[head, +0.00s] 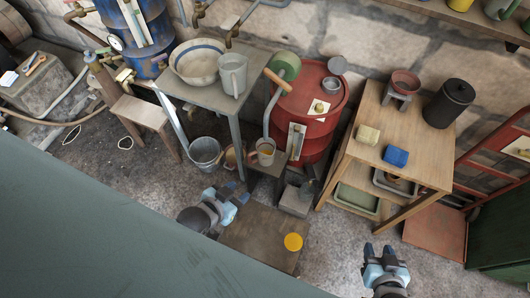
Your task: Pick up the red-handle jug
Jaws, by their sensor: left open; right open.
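I cannot clearly make out a red handle on any jug. A grey jug (233,76) stands upright on the grey metal table (205,97), beside a basin. A smaller pale jug (265,153) with yellowish contents stands on a low stand by the red drum; its handle is too small to tell the colour. My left gripper (226,198) is open and empty, below and left of this smaller jug and apart from it. My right gripper (379,254) is open and empty at the bottom right, in front of the wooden table, far from both jugs.
A cream basin (198,62) shares the metal table. The red drum (308,108) stands between that table and the wooden table (405,150), which holds sponges and a black canister (448,103). A bucket (205,152) sits on the floor. Floor around my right gripper is clear.

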